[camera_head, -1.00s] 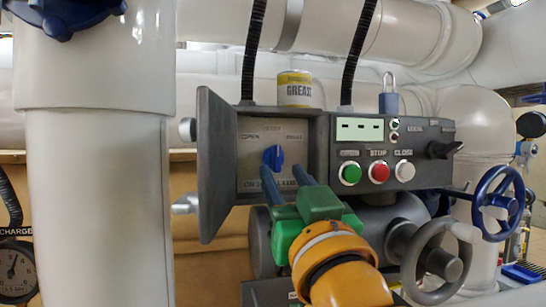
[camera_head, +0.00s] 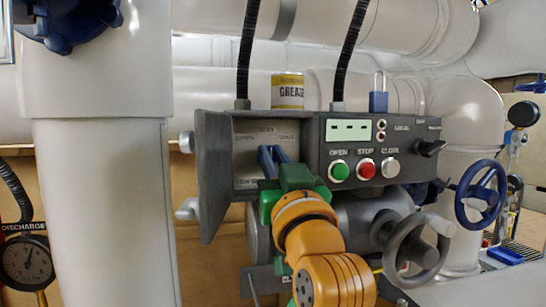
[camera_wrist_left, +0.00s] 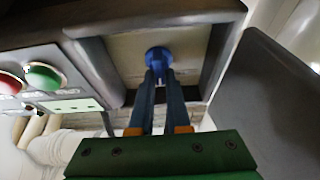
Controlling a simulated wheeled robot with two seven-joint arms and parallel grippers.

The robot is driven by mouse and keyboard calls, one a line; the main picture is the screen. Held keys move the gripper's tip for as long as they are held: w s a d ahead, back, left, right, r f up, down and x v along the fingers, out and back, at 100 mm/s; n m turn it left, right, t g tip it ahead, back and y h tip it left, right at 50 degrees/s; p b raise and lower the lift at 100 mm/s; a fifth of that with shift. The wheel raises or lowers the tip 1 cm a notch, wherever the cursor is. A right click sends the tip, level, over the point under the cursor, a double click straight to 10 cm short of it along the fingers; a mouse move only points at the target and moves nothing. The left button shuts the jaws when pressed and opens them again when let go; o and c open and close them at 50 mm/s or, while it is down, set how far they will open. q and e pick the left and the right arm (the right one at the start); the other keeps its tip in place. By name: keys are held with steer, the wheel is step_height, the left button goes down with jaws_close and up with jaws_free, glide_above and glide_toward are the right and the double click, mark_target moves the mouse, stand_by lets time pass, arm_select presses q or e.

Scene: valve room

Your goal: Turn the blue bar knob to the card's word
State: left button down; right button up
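The blue bar knob (camera_wrist_left: 157,55) sits on a pale dial plate (camera_head: 245,165) inside the open grey box. Small words are printed around the plate; most are too blurred to read, though one at the left looks like OPEN. My left gripper (camera_head: 273,157) is in front of the plate, its two blue fingers close together at the knob. In the left wrist view the fingertips (camera_wrist_left: 160,75) are at the knob's bar and appear shut on it. In the head view the fingers hide most of the knob. I cannot make out a separate card. My right gripper is not in view.
The box's grey door (camera_head: 213,175) stands open at the left. Green (camera_head: 339,171), red (camera_head: 366,168) and white (camera_head: 390,167) buttons and a black handle (camera_head: 430,148) are at the right. A grease can (camera_head: 288,92) and a blue padlock (camera_head: 379,101) are on top. Handwheels (camera_head: 482,195) stand lower right.

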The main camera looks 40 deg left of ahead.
arm_select(q)
steer(key=n+g, duration=0.2)
steer(key=n, duration=0.3)
steer(key=n+g+y, duration=0.1)
steer(key=n+g, duration=0.1)
steer(key=n, duration=0.3)
steer(key=n+g, duration=0.2)
steer(key=n, duration=0.3)
steer(key=shift+s+a+f+n+g+y+b, duration=0.1)
steer(key=shift+s+a+n+g+y+b, duration=0.05)
steer(key=shift+n+g+y+b, duration=0.2)
steer(key=shift+g, duration=0.25)
steer(key=shift+f+n, duration=0.15)
steer(key=shift+n, duration=0.2)
steer(key=c, duration=0.9)
jaws_free()
steer(key=shift+s, duration=0.1)
steer(key=shift+s+d, duration=0.2)
